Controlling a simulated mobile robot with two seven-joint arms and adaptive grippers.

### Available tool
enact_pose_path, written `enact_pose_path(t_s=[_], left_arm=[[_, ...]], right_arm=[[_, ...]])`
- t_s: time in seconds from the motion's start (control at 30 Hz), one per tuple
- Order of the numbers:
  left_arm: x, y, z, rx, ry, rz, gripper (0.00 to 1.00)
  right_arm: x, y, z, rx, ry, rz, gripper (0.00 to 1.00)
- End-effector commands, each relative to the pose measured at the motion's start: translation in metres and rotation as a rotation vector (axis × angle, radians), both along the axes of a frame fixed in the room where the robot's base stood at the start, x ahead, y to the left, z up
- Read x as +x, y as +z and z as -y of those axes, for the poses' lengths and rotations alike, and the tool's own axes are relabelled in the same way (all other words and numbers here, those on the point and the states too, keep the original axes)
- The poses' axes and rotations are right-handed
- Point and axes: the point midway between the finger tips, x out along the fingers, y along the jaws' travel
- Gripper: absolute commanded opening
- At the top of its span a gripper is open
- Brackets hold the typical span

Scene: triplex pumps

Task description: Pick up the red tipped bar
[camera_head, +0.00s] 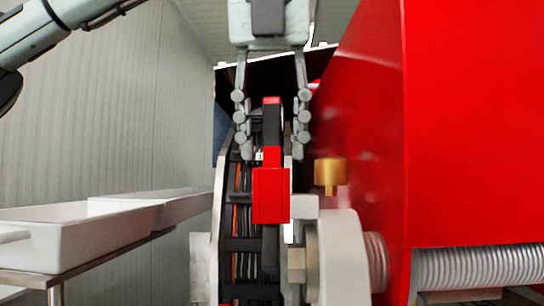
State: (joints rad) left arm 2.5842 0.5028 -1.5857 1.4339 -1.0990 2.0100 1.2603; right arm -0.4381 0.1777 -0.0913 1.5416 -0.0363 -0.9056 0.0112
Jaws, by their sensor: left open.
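The red tipped bar (271,195) stands upright in the middle of the head view, with a red block on its front, a black stretch above and a red tip at the top. My left gripper (271,152) hangs from the top with its fingers pointing down. Its two fingers are open, one on each side of the bar's upper part. I see gaps between the fingers and the bar, so it does not look gripped. The bar's lower end merges with dark parts below. My right gripper is not in view.
A large red housing (470,120) fills the right side, close to the gripper. A brass fitting (330,173) and a white pump part (343,255) stand right of the bar. A cable chain (243,240) runs behind it. White trays (75,237) are at the left.

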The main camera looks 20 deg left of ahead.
Motion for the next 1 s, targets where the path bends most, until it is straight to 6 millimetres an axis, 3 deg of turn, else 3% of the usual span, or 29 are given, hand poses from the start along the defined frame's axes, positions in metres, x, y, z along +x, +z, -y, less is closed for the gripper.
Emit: enact_pose_path(t_s=[0.2,0.53,1.0], left_arm=[[0.0000,-0.0004,0.0001,-0.001,0.000,0.001,0.41],[0.0000,-0.0003,0.0002,-0.001,-0.001,0.000,0.00],[-0.0001,0.0011,0.0004,-0.001,-0.001,0.002,0.00]], right_arm=[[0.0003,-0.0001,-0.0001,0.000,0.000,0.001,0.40],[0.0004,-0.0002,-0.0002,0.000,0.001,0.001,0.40],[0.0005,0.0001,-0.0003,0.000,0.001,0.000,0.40]])
